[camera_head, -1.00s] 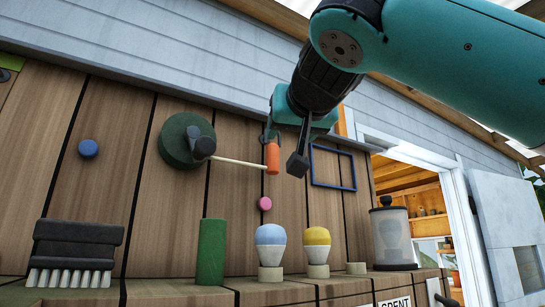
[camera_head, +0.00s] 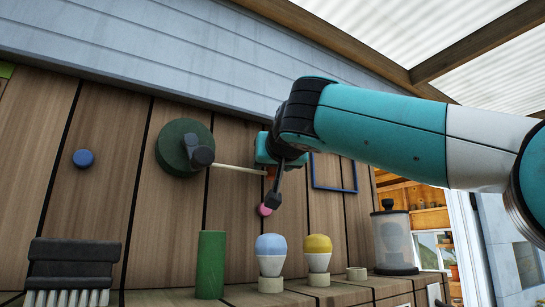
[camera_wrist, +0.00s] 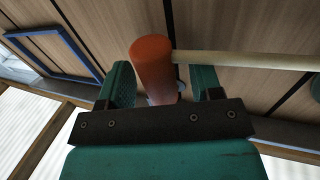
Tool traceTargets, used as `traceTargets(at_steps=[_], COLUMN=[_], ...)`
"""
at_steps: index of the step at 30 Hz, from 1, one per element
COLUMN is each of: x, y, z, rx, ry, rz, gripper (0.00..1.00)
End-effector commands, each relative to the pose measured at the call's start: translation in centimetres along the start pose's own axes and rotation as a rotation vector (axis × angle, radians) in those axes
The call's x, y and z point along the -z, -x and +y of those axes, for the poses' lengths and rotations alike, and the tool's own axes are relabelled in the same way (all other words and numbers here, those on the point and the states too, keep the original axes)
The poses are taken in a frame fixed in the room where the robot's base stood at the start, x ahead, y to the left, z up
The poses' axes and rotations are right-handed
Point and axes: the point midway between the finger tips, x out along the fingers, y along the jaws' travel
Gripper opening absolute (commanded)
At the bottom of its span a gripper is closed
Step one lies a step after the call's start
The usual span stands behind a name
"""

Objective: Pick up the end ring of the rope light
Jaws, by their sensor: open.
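I cannot make out a rope light or its end ring in either view. My gripper (camera_wrist: 163,85) is open, with one teal finger on each side of the near end of an orange handle (camera_wrist: 152,62) in the wrist view. Whether the fingers touch it I cannot tell. The handle sits on the end of a pale rod (camera_head: 236,168) reaching from a dark green disc (camera_head: 178,147) on the plank wall. In the head view my gripper (camera_head: 264,155) hides most of the handle.
Below is a ledge with a brush (camera_head: 70,262), a green cylinder (camera_head: 210,265), a blue-topped bulb (camera_head: 270,248), a yellow-topped bulb (camera_head: 317,247) and a lidded jar (camera_head: 393,240). A blue frame (camera_head: 334,187), a pink disc (camera_head: 264,210) and a blue disc (camera_head: 83,158) are on the wall.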

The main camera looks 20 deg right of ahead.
Motion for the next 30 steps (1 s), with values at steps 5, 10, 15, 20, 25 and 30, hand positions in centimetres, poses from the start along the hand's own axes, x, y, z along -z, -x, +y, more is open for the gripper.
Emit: traceTargets(at_steps=[5,10,15,20,25,30], x=[-0.04,-0.03,0.00,0.02,0.25,0.82], y=[0.03,0.05,0.07,0.08,0.07,0.06], z=[-0.02,-0.02,-0.02,-0.02,0.02,0.13], rx=[0.001,0.001,0.001,0.001,0.000,-0.002], ry=[0.000,0.000,0.000,0.000,0.000,0.000], rz=[0.001,0.001,0.001,0.001,0.001,0.001], gripper=[0.57,0.18,0.05,0.05,0.05,0.05])
